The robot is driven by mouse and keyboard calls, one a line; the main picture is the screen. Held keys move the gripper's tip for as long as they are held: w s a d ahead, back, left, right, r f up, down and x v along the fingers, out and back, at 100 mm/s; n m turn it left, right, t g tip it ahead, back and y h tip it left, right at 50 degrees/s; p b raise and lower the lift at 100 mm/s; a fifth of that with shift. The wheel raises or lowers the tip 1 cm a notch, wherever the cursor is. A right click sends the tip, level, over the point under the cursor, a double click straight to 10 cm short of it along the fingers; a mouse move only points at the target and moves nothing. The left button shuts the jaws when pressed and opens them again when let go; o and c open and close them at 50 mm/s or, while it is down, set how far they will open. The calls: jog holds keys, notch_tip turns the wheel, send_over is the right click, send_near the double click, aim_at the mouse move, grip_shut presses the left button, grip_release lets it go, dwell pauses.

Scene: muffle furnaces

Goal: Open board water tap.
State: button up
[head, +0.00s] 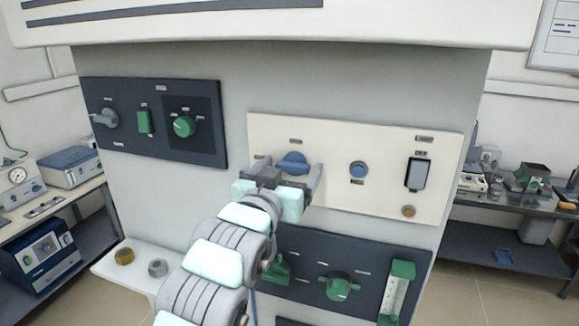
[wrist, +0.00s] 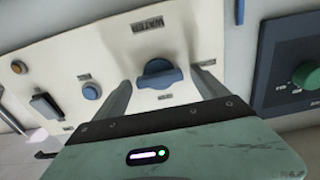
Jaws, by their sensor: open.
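The board water tap is a blue knob (head: 292,162) on the cream panel (head: 330,135), just under a small label. In the wrist view the blue knob (wrist: 159,74) sits below a label that reads WATER. My gripper (head: 290,170) is at the cream panel. Its two fingers are spread, one on each side of the knob, with visible space between each finger and the knob in the wrist view. My gripper also shows in the wrist view (wrist: 163,88). I cannot tell how far the fingertips are from the panel.
Right of the tap are a blue button (head: 358,170), a dark rocker switch (head: 419,174) and an orange button (head: 408,211). A dark panel (head: 160,150) with a green knob is at upper left. Another dark panel (head: 310,262) with green controls lies below. A white ledge (head: 135,282) holds two knobs.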

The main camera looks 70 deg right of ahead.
jog(key=shift+c, duration=0.2)
jog(key=c, duration=1.3)
